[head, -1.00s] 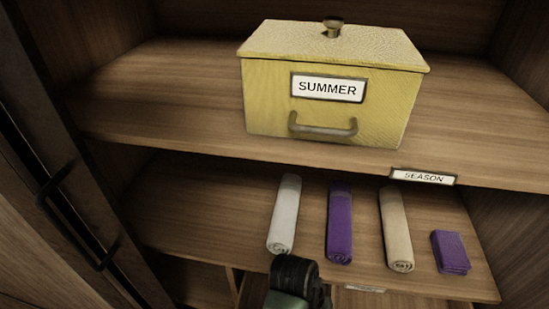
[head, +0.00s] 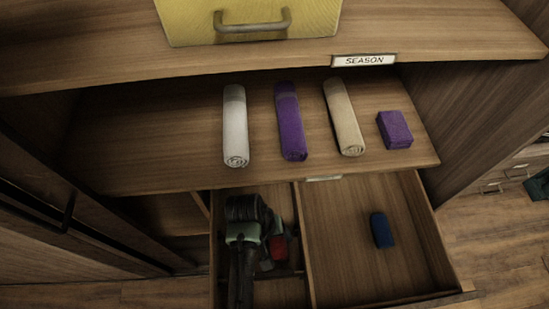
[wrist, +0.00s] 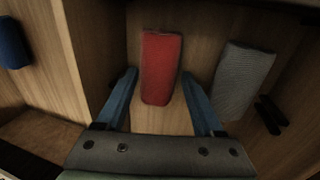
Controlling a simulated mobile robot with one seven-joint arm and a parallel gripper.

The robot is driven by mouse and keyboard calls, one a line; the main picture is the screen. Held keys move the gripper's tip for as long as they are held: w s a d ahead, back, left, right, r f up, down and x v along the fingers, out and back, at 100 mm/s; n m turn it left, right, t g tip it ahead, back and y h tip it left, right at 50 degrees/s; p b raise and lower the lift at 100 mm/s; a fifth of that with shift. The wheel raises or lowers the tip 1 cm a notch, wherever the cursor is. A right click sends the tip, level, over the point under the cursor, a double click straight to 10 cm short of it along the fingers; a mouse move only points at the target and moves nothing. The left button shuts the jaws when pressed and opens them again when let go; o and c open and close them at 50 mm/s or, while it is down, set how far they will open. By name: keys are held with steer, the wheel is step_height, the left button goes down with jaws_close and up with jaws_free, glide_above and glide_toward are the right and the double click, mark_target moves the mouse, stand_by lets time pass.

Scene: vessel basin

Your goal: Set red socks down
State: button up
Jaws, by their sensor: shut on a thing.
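The red socks (head: 278,248), a small rolled bundle, are in the left compartment of the open drawer (head: 308,245). In the wrist view the red socks (wrist: 161,68) lie between the two blue fingers of my gripper (wrist: 161,103). My gripper (head: 268,254) is shut on them, low inside that compartment. Whether the socks touch the drawer floor is hard to tell. A grey sock bundle (wrist: 243,80) lies to their right in the wrist view, apart from them. My arm hides part of the left compartment in the head view.
Blue socks (head: 381,230) lie in the right compartment, beyond the divider (wrist: 85,45). The shelf above holds white (head: 235,128), purple (head: 290,125) and beige (head: 343,118) rolls and a folded purple cloth (head: 394,129). A yellow box (head: 190,20) stands higher up.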

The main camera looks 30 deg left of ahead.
steer(key=shift+f, duration=0.15)
steer(key=o, duration=1.3)
steer(key=p+v, duration=0.1)
steer(key=v, duration=1.1)
steer(key=shift+w+p, duration=0.1)
steer(key=shift+p, duration=0.3)
